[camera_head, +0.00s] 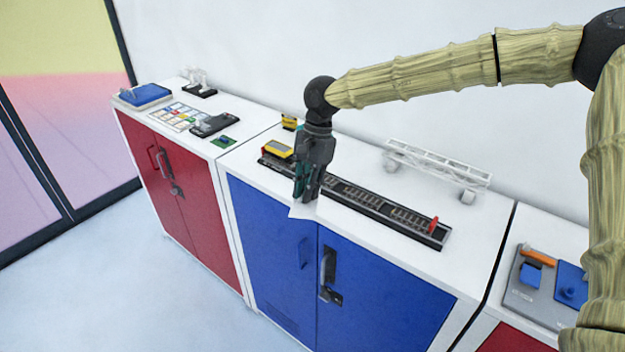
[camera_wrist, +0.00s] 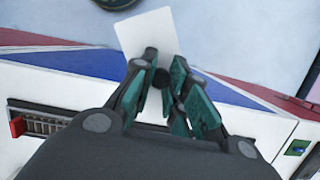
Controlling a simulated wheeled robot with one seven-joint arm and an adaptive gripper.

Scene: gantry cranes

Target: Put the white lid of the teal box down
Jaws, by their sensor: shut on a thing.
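My gripper (camera_head: 306,194) points down at the front edge of the middle cabinet's white top. It is shut on the white lid (camera_head: 302,211), a thin flat plate that shows just below the fingers. In the wrist view the lid (camera_wrist: 147,32) sticks out beyond the fingertips of my gripper (camera_wrist: 164,78), over the cabinet's front edge. A small dark round part shows between the fingers; I cannot tell whether it is the lid's knob. Part of the lid is hidden by the fingers. I cannot make out a teal box apart from the teal fingers.
A long black track (camera_head: 375,201) with a yellow vehicle (camera_head: 277,148) and a red end piece lies behind my gripper. A white gantry crane (camera_head: 436,166) stands behind it. The left cabinet top holds a blue tray (camera_head: 146,94) and cards. Bare white top lies right of my gripper.

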